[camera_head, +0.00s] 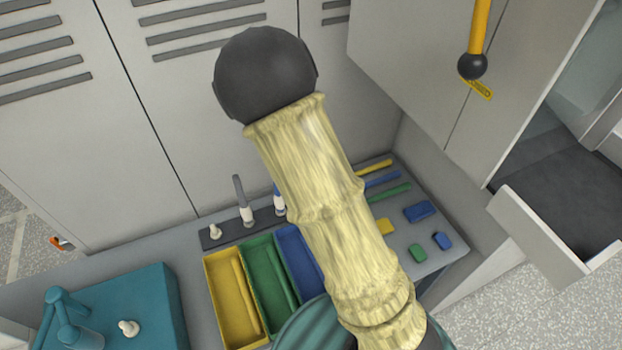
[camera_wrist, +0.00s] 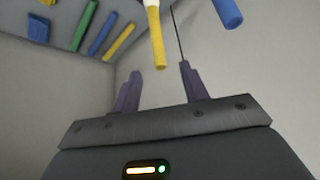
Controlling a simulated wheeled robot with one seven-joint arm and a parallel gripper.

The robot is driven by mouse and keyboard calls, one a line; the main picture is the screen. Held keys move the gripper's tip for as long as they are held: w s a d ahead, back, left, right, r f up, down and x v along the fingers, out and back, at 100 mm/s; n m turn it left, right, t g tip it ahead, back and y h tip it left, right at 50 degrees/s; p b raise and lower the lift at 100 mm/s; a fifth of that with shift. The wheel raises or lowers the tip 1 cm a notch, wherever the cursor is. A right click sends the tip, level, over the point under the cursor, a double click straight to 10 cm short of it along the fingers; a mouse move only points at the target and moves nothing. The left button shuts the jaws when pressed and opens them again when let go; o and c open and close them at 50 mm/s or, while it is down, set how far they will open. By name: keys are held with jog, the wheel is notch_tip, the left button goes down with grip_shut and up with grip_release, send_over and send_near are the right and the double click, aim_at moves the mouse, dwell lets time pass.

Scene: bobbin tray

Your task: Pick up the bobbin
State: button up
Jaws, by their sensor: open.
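My gripper (camera_wrist: 160,70) is open, with its two dark fingers apart and nothing held between them. In the wrist view a yellow upright piece (camera_wrist: 155,38) with a white collar shows just beyond the fingertips, and a blue piece (camera_wrist: 228,12) shows to its right. In the head view a dark rack (camera_head: 212,240) holds a small white knob-like piece (camera_head: 215,231), a grey-topped piece (camera_head: 241,200) and a blue-topped piece (camera_head: 279,200), each with a white lower part. I cannot tell which piece is the bobbin. My arm hides the gripper and part of the rack in the head view.
Yellow (camera_head: 232,300), green (camera_head: 266,275) and blue (camera_head: 297,262) trays stand before the rack. Coloured sticks and blocks lie right of them. A teal machine (camera_head: 150,290) is at left. Cabinets close off the back; an open drawer (camera_head: 540,240) juts out at right.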

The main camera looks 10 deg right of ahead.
jog(key=p+x, duration=0.1)
jog(key=x, duration=0.5)
jog(key=shift+p, duration=0.3)
jog(key=shift+p+x, duration=1.5)
jog(key=shift+x, duration=1.15)
jog(key=shift+d+r, duration=0.1)
jog(key=shift+d, duration=0.05)
jog(key=shift+c, duration=0.2)
grip_shut()
